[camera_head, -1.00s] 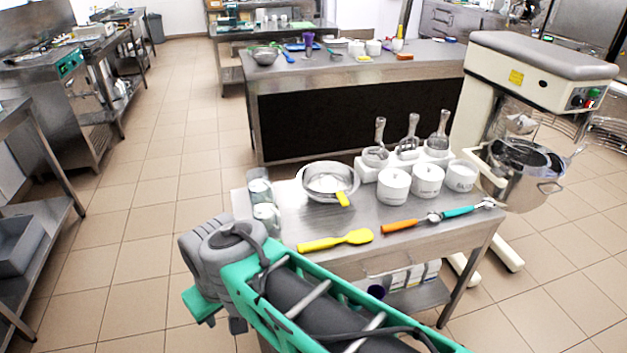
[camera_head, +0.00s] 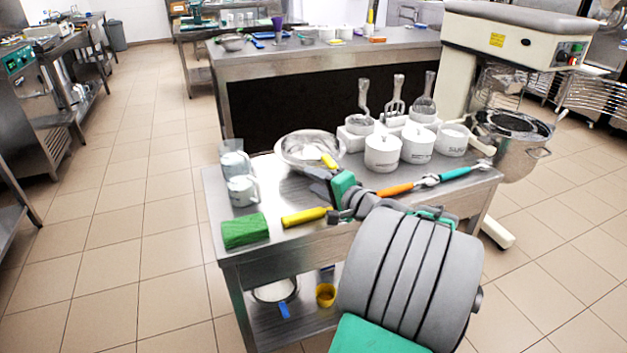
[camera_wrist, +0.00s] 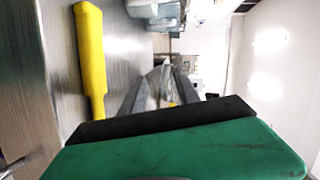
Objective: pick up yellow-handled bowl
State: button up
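The bowl (camera_head: 292,150) is a shiny metal bowl with a short yellow handle (camera_head: 330,161) on its near right side. It stands on the metal table, left of the white tubs. My gripper (camera_head: 318,180) is low over the table, just in front of the bowl, with its fingertips close to the handle. In the wrist view my gripper (camera_wrist: 162,88) points away with its grey fingers apart. A bit of yellow shows between them, probably the handle. Whether the fingers touch it is unclear. My wrist's green housing hides part of that view.
A yellow spatula (camera_head: 305,217) lies near my gripper; its handle shows in the wrist view (camera_wrist: 91,55). A green sponge (camera_head: 245,231), glass mugs (camera_head: 242,190), an orange-handled tool (camera_head: 395,190) and white tubs (camera_head: 383,152) surround the bowl. A mixer (camera_head: 520,45) stands at right.

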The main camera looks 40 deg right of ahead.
aim_at(331, 159)
jog(key=s+d+m, duration=0.1)
jog(key=d, duration=0.1)
jog(key=s+d+m+t+h, duration=0.1)
jog(key=d, duration=0.1)
jog(key=s+d+m+h+b, duration=0.1)
jog(key=s+d, duration=0.1)
jog(key=shift+r+t, duration=0.25)
jog(key=shift+t, duration=0.15)
jog(key=shift+m, duration=0.3)
jog(key=w, duration=0.2)
jog(key=w+d, duration=0.1)
jog(key=w, duration=0.4)
jog(key=shift+w+d+r, duration=0.2)
jog(key=shift+w+d, duration=0.1)
jog(key=shift+d, duration=0.1)
grip_shut()
jog(key=shift+r+h, duration=0.2)
jog(key=shift+h, duration=0.1)
